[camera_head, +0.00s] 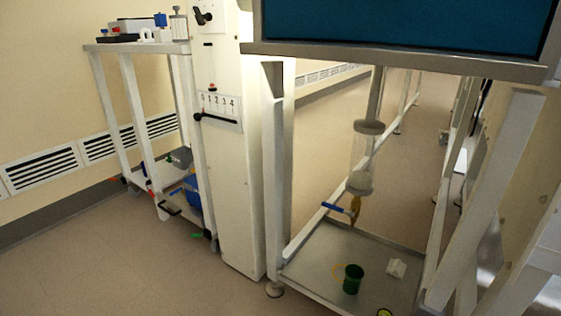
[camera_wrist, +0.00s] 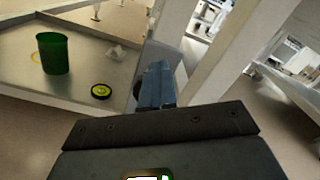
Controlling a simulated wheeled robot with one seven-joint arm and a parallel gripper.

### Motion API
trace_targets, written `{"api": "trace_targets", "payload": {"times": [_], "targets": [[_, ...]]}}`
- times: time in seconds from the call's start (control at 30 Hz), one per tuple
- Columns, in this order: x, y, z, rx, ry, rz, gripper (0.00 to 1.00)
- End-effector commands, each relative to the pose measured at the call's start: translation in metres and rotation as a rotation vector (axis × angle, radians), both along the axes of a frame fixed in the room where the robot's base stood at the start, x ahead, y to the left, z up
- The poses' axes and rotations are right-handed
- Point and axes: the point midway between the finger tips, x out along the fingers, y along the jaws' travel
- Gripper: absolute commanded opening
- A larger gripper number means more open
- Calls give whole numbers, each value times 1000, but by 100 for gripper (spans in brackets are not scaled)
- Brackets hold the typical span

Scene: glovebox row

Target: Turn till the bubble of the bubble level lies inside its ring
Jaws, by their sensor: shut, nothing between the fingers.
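The bubble level is a small round black disc with a yellow-green face (camera_wrist: 101,91), lying on the grey tray shelf (camera_wrist: 85,75) near its front edge in the wrist view. In the head view the level (camera_head: 384,312) is cut by the bottom edge. Its bubble and ring are too small to tell apart. My gripper (camera_wrist: 154,84) shows in the wrist view as blue-grey fingers together beyond a dark body, to the right of the level and apart from it. Nothing shows between the fingers. I cannot make out my gripper in the head view.
A green cup (camera_head: 352,279), a yellow loop and a white crumpled piece (camera_head: 396,268) are on the shelf. A blue-handled valve (camera_head: 338,208) hangs above it. White frame legs (camera_head: 439,200) stand at the shelf's sides. A white column (camera_head: 232,180) with a numbered lever plate stands left.

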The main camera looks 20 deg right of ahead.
Motion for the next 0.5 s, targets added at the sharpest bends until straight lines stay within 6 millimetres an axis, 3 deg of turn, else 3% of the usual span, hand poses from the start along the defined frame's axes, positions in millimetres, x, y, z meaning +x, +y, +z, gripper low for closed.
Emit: {"api": "trace_targets", "payload": {"times": [0.03,0.5], "targets": [[14,-6,-4,28,-15,3,0],[23,0,-9,28,-18,4,0]]}}
